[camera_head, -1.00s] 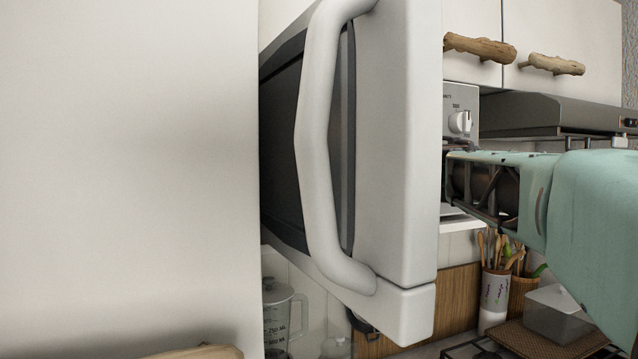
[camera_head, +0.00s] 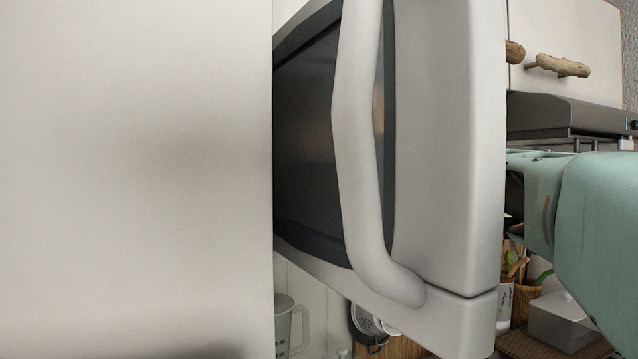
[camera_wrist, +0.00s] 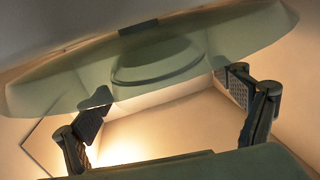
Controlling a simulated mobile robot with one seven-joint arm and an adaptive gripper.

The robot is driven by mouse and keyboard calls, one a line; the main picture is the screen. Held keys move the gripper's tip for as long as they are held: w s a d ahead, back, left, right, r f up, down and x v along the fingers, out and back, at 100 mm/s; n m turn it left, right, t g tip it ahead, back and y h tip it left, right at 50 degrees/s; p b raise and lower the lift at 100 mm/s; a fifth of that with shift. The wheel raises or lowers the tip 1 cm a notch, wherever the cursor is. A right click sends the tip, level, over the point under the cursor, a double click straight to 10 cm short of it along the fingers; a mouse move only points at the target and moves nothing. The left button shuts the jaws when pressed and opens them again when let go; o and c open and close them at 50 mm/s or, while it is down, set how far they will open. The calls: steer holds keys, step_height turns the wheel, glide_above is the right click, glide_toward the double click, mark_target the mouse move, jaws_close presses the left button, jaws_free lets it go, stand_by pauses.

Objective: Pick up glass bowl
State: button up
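The glass bowl (camera_wrist: 155,65), pale green and see-through, spans the upper part of the wrist view, with a rounded ring at its middle. It is inside a warmly lit, light-walled space. My gripper (camera_wrist: 160,88) is open, with its two fingers wide apart, one toward each side of the bowl's near edge. I cannot tell whether either finger touches the glass. In the head view, the bowl and my gripper are hidden behind the open white microwave door; only my green arm shows to its right.
The microwave door (camera_head: 450,130) with its thick handle (camera_head: 358,150) stands open close to the camera, beside my arm. A pale flat surface (camera_head: 130,170) fills the left. Below are a measuring jug (camera_head: 285,325) and a clear box (camera_head: 560,320). Driftwood handles (camera_head: 560,66) are at upper right.

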steer(key=c, duration=0.9)
steer(key=shift+s+r+p, duration=0.1)
steer(key=shift+r+p, duration=0.45)
steer(key=shift+p, duration=0.65)
